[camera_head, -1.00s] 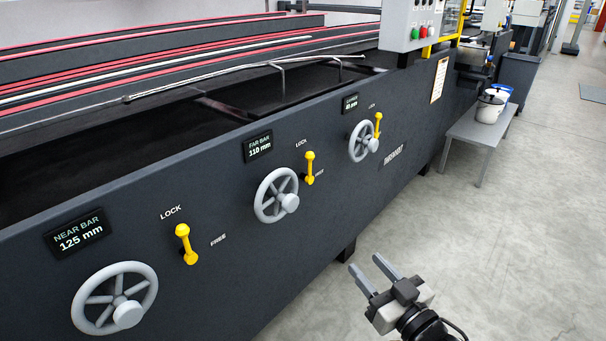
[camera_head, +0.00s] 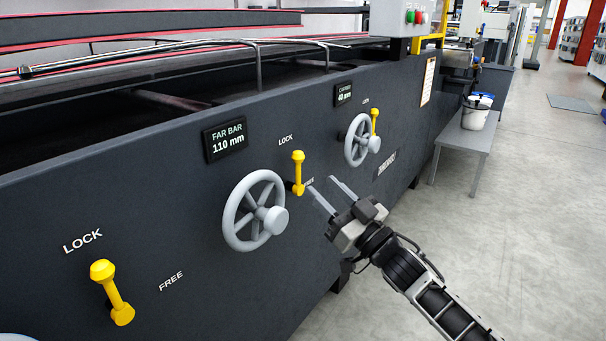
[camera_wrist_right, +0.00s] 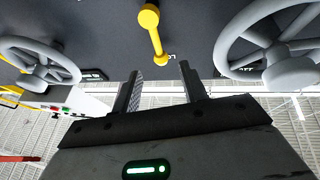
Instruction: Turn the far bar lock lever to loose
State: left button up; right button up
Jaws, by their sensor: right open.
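The far bar lock lever (camera_head: 298,173) is yellow and stands nearly upright on the dark machine panel, below the LOCK label and beside the partly hidden FREE label. It also shows in the right wrist view (camera_wrist_right: 152,32), just beyond the fingertips. My right gripper (camera_head: 322,190) is open and empty, a little right of the lever, with its fingers pointing at the panel; in the right wrist view (camera_wrist_right: 158,72) the fingers are apart. They do not hold the lever. My left gripper is not in view.
The grey far bar handwheel (camera_head: 255,210) sits left of the lever under the 110 mm display (camera_head: 226,140). Another handwheel (camera_head: 361,140) with a yellow lever (camera_head: 374,122) is to the right. The near bar lever (camera_head: 112,293) is at lower left.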

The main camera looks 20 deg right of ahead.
aim_at(303, 187)
jog(key=b+x, duration=0.1)
jog(key=x, duration=0.6)
jog(key=shift+w+a, duration=0.1)
jog(key=shift+w, duration=0.1)
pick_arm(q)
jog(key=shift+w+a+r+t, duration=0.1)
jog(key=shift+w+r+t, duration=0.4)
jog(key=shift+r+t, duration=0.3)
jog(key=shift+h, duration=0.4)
pick_arm(e)
grip_shut()
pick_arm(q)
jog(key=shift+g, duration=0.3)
